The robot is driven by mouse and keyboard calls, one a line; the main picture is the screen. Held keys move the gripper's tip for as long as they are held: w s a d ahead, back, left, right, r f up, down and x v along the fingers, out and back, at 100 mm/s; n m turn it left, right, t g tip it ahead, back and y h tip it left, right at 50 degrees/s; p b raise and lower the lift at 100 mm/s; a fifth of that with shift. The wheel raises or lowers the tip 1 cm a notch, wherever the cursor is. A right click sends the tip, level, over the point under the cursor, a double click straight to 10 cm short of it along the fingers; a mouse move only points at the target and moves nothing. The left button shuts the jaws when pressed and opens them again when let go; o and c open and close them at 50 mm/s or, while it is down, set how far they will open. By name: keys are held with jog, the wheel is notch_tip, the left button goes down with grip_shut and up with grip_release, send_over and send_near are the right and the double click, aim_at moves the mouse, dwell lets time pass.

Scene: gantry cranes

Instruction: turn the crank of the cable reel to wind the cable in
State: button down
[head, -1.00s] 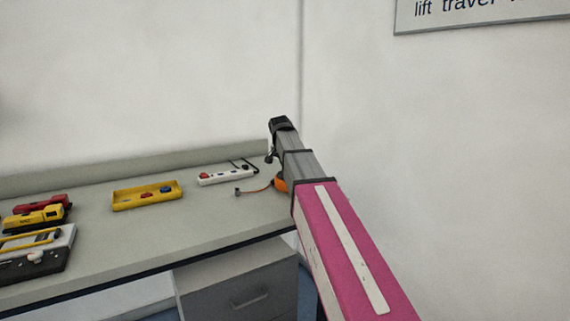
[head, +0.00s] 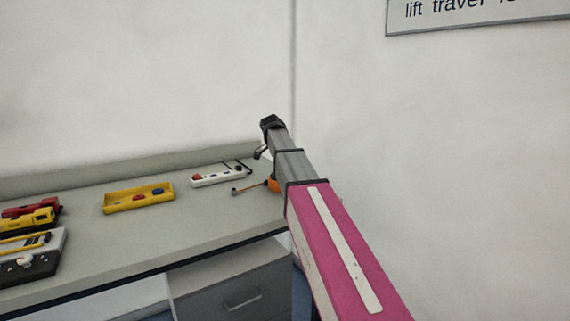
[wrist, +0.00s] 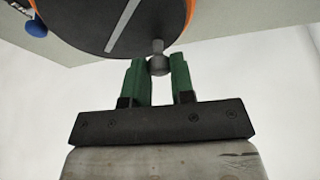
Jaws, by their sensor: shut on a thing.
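The cable reel shows in the wrist view as a dark round disc (wrist: 110,22) with an orange rim and a grey crank bar across its face. The crank knob (wrist: 158,62) is a small grey piece at the disc's lower edge. My gripper (wrist: 158,72) has its green fingers on either side of the knob and is shut on it. In the head view the orange reel (head: 273,184) is mostly hidden behind my arm. Its orange cable (head: 255,188) lies on the bench with a dark end piece (head: 235,191) to the left.
The bench (head: 190,222) also holds a white control box (head: 218,177), a yellow tray (head: 125,201) and several red, yellow and dark devices at the left. A wall rises behind the bench. Drawers (head: 235,290) stand below it.

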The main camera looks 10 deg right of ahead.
dwell(0.4)
jog(key=c, duration=1)
grip_release()
jog(key=v, duration=1)
jog(key=shift+s+a+r, duration=0.1)
jog(key=shift+r, duration=0.3)
